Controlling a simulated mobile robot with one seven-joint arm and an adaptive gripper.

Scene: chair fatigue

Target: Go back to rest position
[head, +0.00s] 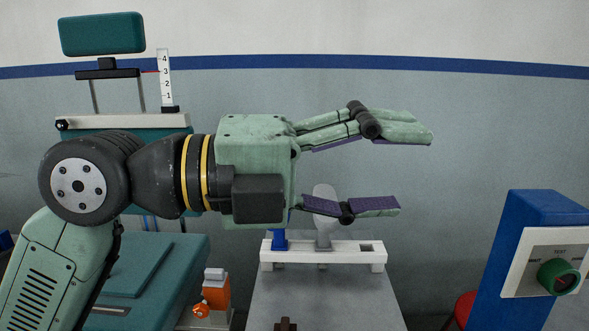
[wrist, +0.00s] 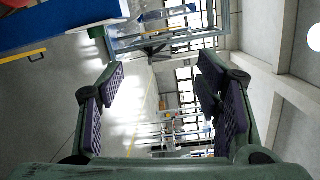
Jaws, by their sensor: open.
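My gripper (head: 392,174) is green with purple finger pads. In the head view it is held level in mid-air, pointing right, with its fingers spread apart and nothing between them. In the wrist view my gripper (wrist: 165,92) also shows open and empty, with only the distant room seen between its pads. My arm comes up from the lower left of the head view. The lower finger partly hides a grey rounded upright piece behind it.
Behind my gripper, a white rack (head: 325,254) stands on a grey table (head: 325,295). A teal chair (head: 165,265) with a headrest (head: 103,34) and number scale (head: 165,80) is at left. A blue post (head: 520,250) with a green knob (head: 558,277) stands at right. Open air lies right of my fingertips.

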